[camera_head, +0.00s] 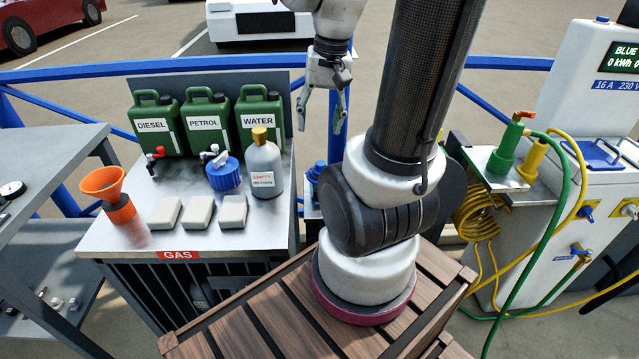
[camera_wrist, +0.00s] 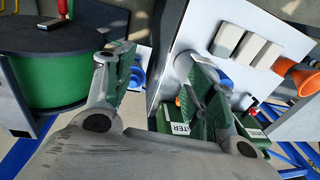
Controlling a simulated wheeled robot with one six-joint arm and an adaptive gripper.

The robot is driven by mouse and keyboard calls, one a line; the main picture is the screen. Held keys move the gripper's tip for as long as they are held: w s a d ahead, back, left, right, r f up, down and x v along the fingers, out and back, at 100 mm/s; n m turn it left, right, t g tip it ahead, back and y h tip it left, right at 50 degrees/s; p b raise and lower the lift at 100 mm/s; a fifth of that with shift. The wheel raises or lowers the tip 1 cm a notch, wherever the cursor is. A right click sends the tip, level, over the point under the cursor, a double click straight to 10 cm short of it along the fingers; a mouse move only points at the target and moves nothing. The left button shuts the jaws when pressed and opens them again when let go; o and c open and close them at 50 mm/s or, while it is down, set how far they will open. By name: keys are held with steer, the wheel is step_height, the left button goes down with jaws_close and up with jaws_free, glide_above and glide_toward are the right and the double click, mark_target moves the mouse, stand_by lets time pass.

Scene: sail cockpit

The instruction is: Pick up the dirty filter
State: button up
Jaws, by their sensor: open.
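No item in view is marked as a dirty filter, and I cannot tell which one it is. A ribbed blue round part (camera_head: 223,173) lies on the grey bench top, in front of the green cans. Another blue part (camera_head: 316,174) shows just right of the bench, partly hidden by my arm. My gripper (camera_head: 321,108) hangs in the air above and behind the bench's right edge, pointing down, its fingers apart with nothing between them. In the wrist view my gripper (camera_wrist: 160,85) is also open and empty, and a blue piece (camera_wrist: 138,76) shows beyond the fingers.
The bench (camera_head: 110,236) holds green cans (camera_head: 207,124), a grey bottle (camera_head: 264,165), pale blocks (camera_head: 200,213) and an orange funnel (camera_head: 104,184). A blue rail (camera_head: 100,70) runs behind. A charging post (camera_head: 590,90) with hoses stands right. A green drum (camera_wrist: 50,80) shows in the wrist view.

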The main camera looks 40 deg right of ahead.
steer(key=w+d+f+m+y, duration=0.1)
steer(key=w+d+f+m, duration=0.25)
steer(key=f+m, duration=0.3)
steer(key=w+d+f+m, duration=0.35)
steer(key=f+m, duration=0.25)
steer(key=m, duration=0.2)
steer(key=m+t+h, duration=0.2)
steer(key=m, duration=1.1)
glide_above(322, 164)
steer(key=s, duration=0.2)
step_height(322, 164, down, 6)
steer(key=shift+n, duration=0.25)
steer(key=x, duration=0.7)
steer(key=shift+w+f, duration=0.1)
jaws_close()
